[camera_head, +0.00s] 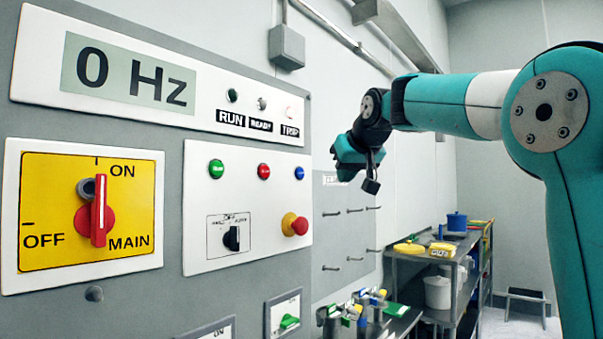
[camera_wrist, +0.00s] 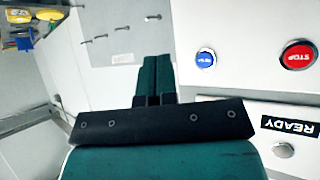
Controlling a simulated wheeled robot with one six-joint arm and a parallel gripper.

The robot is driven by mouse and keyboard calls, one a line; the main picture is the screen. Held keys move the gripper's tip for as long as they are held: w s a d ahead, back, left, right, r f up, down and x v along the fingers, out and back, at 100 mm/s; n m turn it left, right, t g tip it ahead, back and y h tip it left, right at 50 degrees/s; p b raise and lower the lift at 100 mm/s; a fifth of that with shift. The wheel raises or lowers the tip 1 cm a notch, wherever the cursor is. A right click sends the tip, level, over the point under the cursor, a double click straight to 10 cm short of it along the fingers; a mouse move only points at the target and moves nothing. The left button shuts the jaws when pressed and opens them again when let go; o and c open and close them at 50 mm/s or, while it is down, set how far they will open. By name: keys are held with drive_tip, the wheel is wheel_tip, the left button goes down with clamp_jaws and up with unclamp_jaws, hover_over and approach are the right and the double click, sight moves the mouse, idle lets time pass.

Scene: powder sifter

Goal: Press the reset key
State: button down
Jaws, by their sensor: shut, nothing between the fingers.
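The blue round key (camera_head: 299,173) sits at the right end of the button row on the white control plate. It also shows in the wrist view (camera_wrist: 205,60), with small white lettering too blurred to read. A red STOP key (camera_head: 263,171) is left of it in the head view, and a green key (camera_head: 216,168) further left. My gripper (camera_head: 341,174) hangs right of the plate in the head view, apart from it. In the wrist view its two dark green fingers (camera_wrist: 156,60) are together and empty, to the left of the blue key, not touching it.
A red mushroom button (camera_head: 294,224) and a black selector (camera_head: 233,238) sit below the keys. A red main switch (camera_head: 98,210) is at left. Pegs and a shelf (camera_head: 440,262) stand beyond.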

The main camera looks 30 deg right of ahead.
sight(300, 174)
drive_tip(key=shift+w, duration=0.1)
drive_tip(key=w+a+p, duration=0.3)
drive_tip(key=w+p, duration=0.1)
drive_tip(key=w, duration=0.4)
idle(0.3)
drive_tip(key=shift+w+a, duration=0.1)
idle(1.6)
drive_tip(key=shift+w+a+p, duration=0.1)
drive_tip(key=shift+w+p, duration=0.25)
drive_tip(key=shift+p, duration=0.1)
drive_tip(key=shift+w+a+p, duration=0.15)
drive_tip(key=shift+w+p, duration=0.2)
drive_tip(key=shift+w, duration=0.05)
idle(0.5)
idle(0.3)
drive_tip(key=shift+s+d+b, duration=0.25)
drive_tip(key=shift+s+b, duration=0.3)
drive_tip(key=shift+s, duration=0.25)
